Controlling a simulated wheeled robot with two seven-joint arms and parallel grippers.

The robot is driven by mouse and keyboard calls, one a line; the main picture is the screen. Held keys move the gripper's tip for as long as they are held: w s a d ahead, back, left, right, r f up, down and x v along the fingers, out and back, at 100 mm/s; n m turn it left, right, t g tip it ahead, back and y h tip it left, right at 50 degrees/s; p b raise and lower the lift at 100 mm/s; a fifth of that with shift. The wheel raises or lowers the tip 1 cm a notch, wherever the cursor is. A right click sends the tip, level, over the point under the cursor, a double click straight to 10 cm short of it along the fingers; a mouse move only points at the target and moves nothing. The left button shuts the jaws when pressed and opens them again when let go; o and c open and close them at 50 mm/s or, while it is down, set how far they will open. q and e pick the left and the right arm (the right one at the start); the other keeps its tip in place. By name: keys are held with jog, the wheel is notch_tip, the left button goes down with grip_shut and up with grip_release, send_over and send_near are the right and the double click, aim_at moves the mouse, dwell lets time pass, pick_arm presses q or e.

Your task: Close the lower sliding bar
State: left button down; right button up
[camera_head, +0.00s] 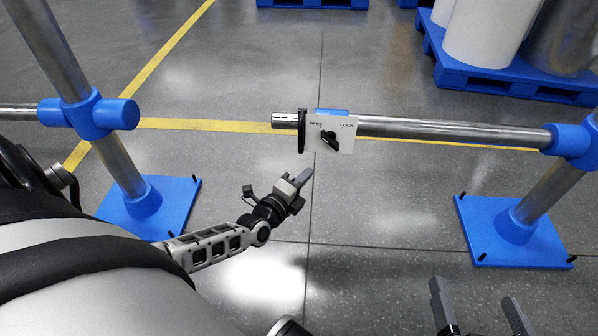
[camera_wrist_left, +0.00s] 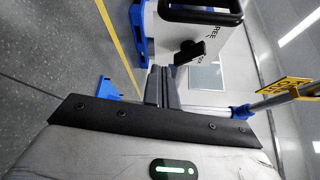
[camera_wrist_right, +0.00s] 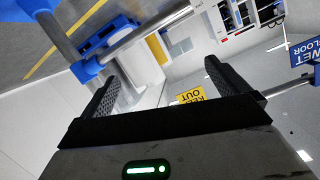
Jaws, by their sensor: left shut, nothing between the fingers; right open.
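The lower sliding bar (camera_head: 430,129) is a silver tube running left from the blue fitting (camera_head: 566,140) on the right post. Near its free left end it carries a white lock plate (camera_head: 331,133) marked FREE and LOCK, with a black knob (camera_head: 329,140) and a black handle (camera_head: 302,130). A gap separates the bar end from the blue socket (camera_head: 104,114) on the left post. My left gripper (camera_head: 306,176) is shut and empty, just below the plate; the plate and handle (camera_wrist_left: 202,8) show ahead in the left wrist view. My right gripper (camera_head: 478,300) is open and empty at the lower right.
Blue base plates (camera_head: 516,238) with black bolts carry the posts. A blue pallet (camera_head: 505,80) with white drums (camera_head: 490,30) stands at the back right. A yellow line (camera_head: 215,125) crosses the grey floor. The floor between the posts is clear.

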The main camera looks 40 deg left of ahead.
pick_arm(q)
jog(key=shift+w+a+r+b, duration=0.1)
jog(key=shift+w+a+b, duration=0.6)
jog(key=shift+w, duration=0.15)
jog(key=shift+w+a+b, duration=0.55)
jog(key=shift+w+b, duration=0.1)
jog(key=shift+w, duration=0.2)
jog(key=shift+w+a+r+b, duration=0.1)
jog(key=shift+w+a+b, duration=0.6)
jog(key=shift+w, duration=0.15)
pick_arm(e)
jog(key=shift+w+a+r+m+t+y, duration=0.1)
jog(key=shift+a+r+m+t+y, duration=0.55)
jog(key=shift+m+y, duration=0.2)
